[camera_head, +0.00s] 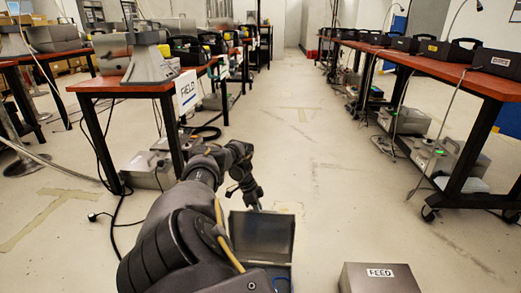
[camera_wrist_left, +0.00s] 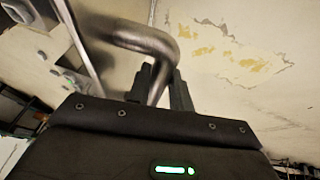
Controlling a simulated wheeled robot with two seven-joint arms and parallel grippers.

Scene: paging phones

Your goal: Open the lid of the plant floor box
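A grey metal floor box (camera_head: 268,280) is at the bottom middle of the head view, partly hidden by my left arm. Its lid (camera_head: 263,236) stands raised, roughly upright at the far side, with its inner face showing. No label shows on this box. My left gripper (camera_head: 258,206) is at the lid's top edge. In the left wrist view, a bent metal handle (camera_wrist_left: 158,45) runs between the fingers of my left gripper (camera_wrist_left: 163,85), which look closed on it. The finger contact is partly hidden. My right gripper is not in view.
A closed metal box labelled FEED (camera_head: 378,278) sits on the floor to the right. A red-topped table (camera_head: 130,85) with a FIELD sign (camera_head: 187,92) stands left. A wheeled red-topped bench (camera_head: 440,65) stands right. The middle aisle floor is clear.

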